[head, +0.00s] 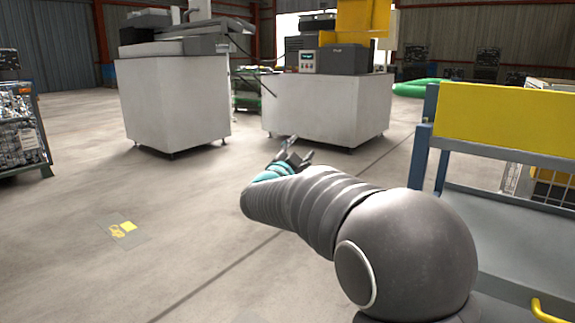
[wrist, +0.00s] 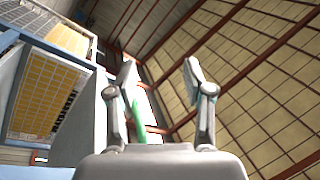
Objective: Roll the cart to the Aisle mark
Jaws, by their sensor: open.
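A cart-like frame with blue posts, a yellow panel (head: 505,118) and a grey shelf (head: 490,225) stands close at the right; its right side is cut off by the picture edge. A yellow handle-like bar (head: 550,311) shows at its lower right. A floor mark (head: 122,230) with a yellow square and a yellow symbol lies on the floor at the left; I cannot read any lettering on it. My gripper (head: 291,153) is open and empty, left of the cart and apart from it. In the wrist view my gripper (wrist: 159,72) has its two fingers spread, pointing up toward the roof.
Two white machine stands (head: 175,103) (head: 330,108) carry equipment at the back. A wire cage of metal parts (head: 20,130) stands at the left edge. The concrete floor between the mark and the cart is clear.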

